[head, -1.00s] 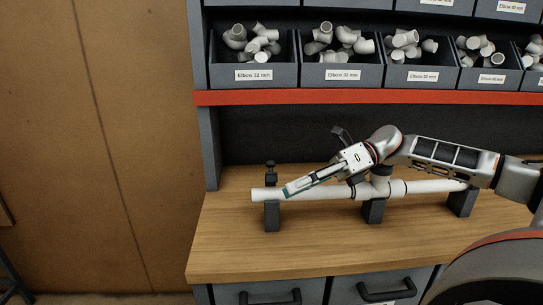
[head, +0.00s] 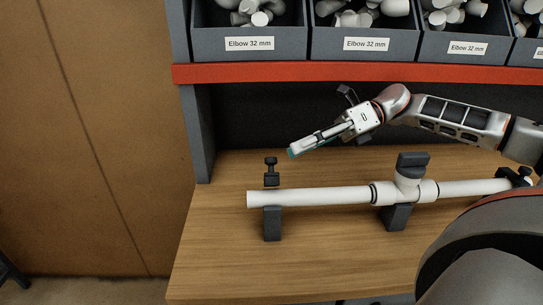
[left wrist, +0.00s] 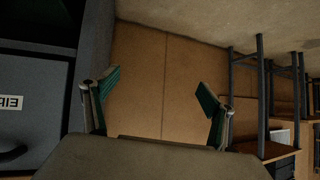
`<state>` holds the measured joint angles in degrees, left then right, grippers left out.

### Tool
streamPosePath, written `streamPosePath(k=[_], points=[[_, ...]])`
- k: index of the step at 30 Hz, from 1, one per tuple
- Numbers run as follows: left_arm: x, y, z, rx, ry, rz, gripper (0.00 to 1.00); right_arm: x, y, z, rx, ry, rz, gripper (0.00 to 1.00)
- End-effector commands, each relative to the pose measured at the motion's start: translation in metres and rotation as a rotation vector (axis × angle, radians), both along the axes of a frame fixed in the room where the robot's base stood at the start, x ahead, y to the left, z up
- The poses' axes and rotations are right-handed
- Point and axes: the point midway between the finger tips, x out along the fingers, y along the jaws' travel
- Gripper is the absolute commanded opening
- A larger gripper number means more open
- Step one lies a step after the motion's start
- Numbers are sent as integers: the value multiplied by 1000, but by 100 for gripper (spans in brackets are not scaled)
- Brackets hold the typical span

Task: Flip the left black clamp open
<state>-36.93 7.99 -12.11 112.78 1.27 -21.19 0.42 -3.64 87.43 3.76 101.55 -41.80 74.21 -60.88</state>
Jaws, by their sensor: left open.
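A white pipe (head: 320,197) with a tee fitting (head: 407,184) lies across black supports on the wooden bench. The left black clamp (head: 271,173) stands upright at the pipe's left end, just behind the pipe, above the left support (head: 272,224). My right gripper (head: 291,153) is above the bench, its fingertips a little right of and above that clamp, apart from it. It looks empty, but its finger gap is not clear. My left gripper (left wrist: 159,82) is open and empty in the left wrist view, facing a brown wall.
Bins of grey elbows (head: 250,43) sit above a red shelf edge (head: 330,72). The bench front left is clear. A dark-framed stand (left wrist: 262,90) shows in the left wrist view.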

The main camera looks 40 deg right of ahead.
Motion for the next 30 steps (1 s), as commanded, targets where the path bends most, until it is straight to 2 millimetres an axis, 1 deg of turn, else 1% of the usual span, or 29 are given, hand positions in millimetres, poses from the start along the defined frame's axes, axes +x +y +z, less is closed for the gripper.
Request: streamPosePath(k=[1, 5, 9, 14, 18, 23, 30], points=[[-2, 0, -7, 3, 6, -1, 84, 1, 3, -5, -3, 2, 2, 35], [-7, 2, -22, 15, 19, -3, 84, 4, 12, -11, -4, 5, 2, 35], [-9, 6, -35, 31, 24, -6, 84, 8, 28, -19, -5, 13, 4, 35], [-3, 10, -37, 44, 9, -6, 84, 14, 49, -26, -4, 14, 4, 35], [6, 14, -34, 54, -7, -3, 84, 19, 63, -26, -2, 7, 1, 35], [9, 14, -34, 59, -10, -4, 84, 20, 70, -25, -1, 4, 1, 35], [6, 13, -34, 57, -6, -7, 84, 20, 70, -23, 0, 1, 0, 35]])
